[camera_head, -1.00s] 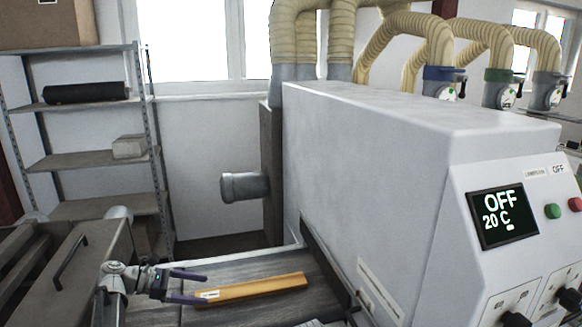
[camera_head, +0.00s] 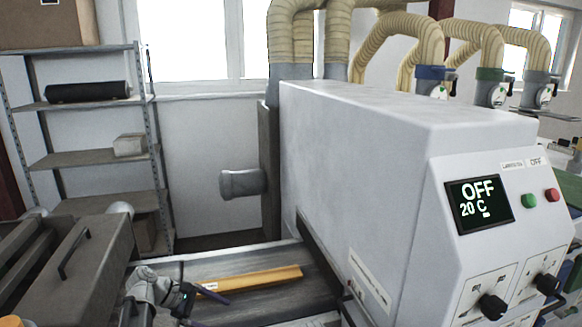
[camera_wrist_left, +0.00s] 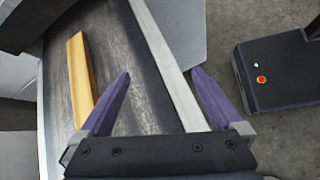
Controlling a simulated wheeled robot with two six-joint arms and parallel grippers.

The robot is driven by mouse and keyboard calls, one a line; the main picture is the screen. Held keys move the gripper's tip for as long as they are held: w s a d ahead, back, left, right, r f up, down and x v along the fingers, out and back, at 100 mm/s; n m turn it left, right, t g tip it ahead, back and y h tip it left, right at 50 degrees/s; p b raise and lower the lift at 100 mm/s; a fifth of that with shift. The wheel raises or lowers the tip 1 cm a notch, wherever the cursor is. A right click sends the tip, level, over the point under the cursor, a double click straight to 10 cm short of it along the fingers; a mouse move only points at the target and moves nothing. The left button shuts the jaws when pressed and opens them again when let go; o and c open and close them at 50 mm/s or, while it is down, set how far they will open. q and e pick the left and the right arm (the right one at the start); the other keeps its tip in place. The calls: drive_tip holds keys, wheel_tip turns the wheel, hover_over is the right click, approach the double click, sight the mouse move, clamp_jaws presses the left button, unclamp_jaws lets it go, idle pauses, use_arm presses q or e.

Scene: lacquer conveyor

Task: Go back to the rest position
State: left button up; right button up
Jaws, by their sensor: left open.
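My left gripper (camera_head: 205,310) is low in the head view, in front of the conveyor (camera_head: 235,268). Its purple fingers are apart and empty. In the left wrist view my left gripper (camera_wrist_left: 162,85) is open, with its fingers on both sides of the conveyor's pale edge rail. A yellow-orange wooden bar (camera_head: 255,279) lies on the dark conveyor bed, apart from the gripper. It also shows in the left wrist view (camera_wrist_left: 79,75), to the left of the fingers. My right gripper is not in view.
The large white machine (camera_head: 360,170) with a display (camera_head: 479,204) reading OFF and 20 C stands at the conveyor's right end. A grey cabinet (camera_head: 75,265) with a handle is at left, before a metal shelf (camera_head: 95,160). A dark box (camera_wrist_left: 275,75) with buttons stands on the floor.

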use_arm(q)
drive_tip(key=s+d+f+m+g+y, duration=0.1)
drive_tip(key=s+d+f+m+y, duration=0.1)
drive_tip(key=s+f+m+y, duration=0.4)
drive_tip(key=s+d+f+m+y, duration=0.15)
drive_tip(key=s+m+y, duration=0.25)
drive_tip(key=s+m, duration=0.45)
drive_tip(key=s+d+f+m+b, duration=0.2)
drive_tip(key=d, duration=0.3)
drive_tip(key=s+d+f+m+g+y+b, duration=0.1)
drive_tip(key=d+f+m+b, duration=0.1)
drive_tip(key=d, duration=0.3)
drive_tip(key=shift+s+d+m, duration=0.3)
drive_tip(key=shift+s+m, duration=0.1)
drive_tip(key=shift+m, duration=0.25)
